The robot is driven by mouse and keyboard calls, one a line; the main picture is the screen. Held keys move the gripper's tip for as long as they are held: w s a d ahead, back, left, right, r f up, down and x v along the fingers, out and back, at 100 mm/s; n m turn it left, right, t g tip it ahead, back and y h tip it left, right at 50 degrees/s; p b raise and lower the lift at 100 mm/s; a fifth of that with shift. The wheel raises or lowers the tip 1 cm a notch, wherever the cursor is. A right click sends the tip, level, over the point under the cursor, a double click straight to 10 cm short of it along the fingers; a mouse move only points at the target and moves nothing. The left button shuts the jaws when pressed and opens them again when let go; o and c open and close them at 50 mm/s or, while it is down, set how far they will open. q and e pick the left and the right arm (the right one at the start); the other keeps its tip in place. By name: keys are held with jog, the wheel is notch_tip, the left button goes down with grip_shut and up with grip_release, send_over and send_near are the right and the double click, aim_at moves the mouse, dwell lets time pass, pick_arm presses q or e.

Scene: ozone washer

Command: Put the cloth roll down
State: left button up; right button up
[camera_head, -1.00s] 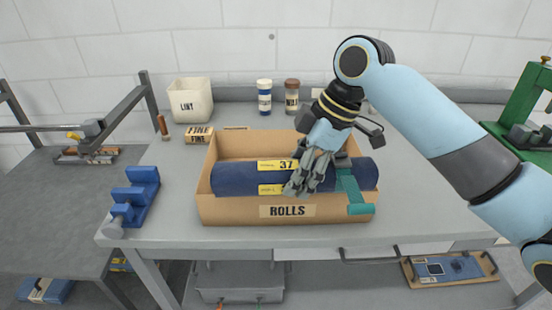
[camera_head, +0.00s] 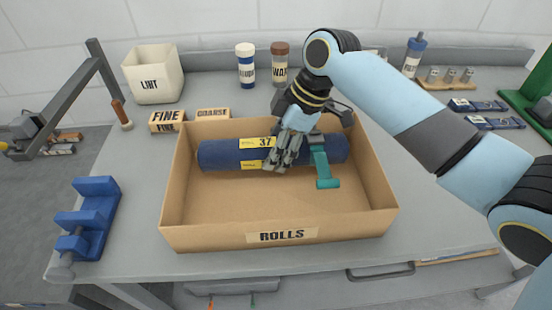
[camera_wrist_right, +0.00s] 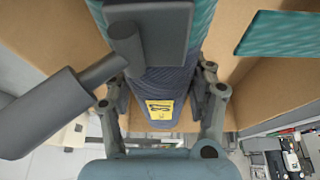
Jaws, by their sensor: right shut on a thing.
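The dark blue cloth roll (camera_head: 218,154) lies crosswise inside the open cardboard box labelled ROLLS (camera_head: 215,238), near its back wall. It carries yellow labels marked 37 and a teal strap with a hanging tab (camera_head: 322,168). My right gripper (camera_head: 283,155) reaches down over the roll's middle and is shut on it. In the right wrist view the roll (camera_wrist_right: 160,82) runs between the fingers, with a yellow label (camera_wrist_right: 160,109) showing. Whether the roll touches the box floor is hard to tell. My left gripper is not in view.
A LINT bin (camera_head: 153,75), FINE and COARSE blocks (camera_head: 166,120), and bottles (camera_head: 279,64) stand behind. A blue stepped holder (camera_head: 87,215) is at left. Grey bench top shows free to the right.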

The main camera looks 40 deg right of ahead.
notch_tip(320, 180, down, 4)
jog(key=shift+r, duration=0.25)
jog(key=shift+f, duration=0.35)
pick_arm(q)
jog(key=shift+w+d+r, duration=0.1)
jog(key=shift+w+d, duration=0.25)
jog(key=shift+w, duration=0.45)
pick_arm(e)
jog(key=o, duration=1.6)
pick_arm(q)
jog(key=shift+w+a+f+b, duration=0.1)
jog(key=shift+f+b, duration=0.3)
pick_arm(e)
jog(key=v, duration=1.2)
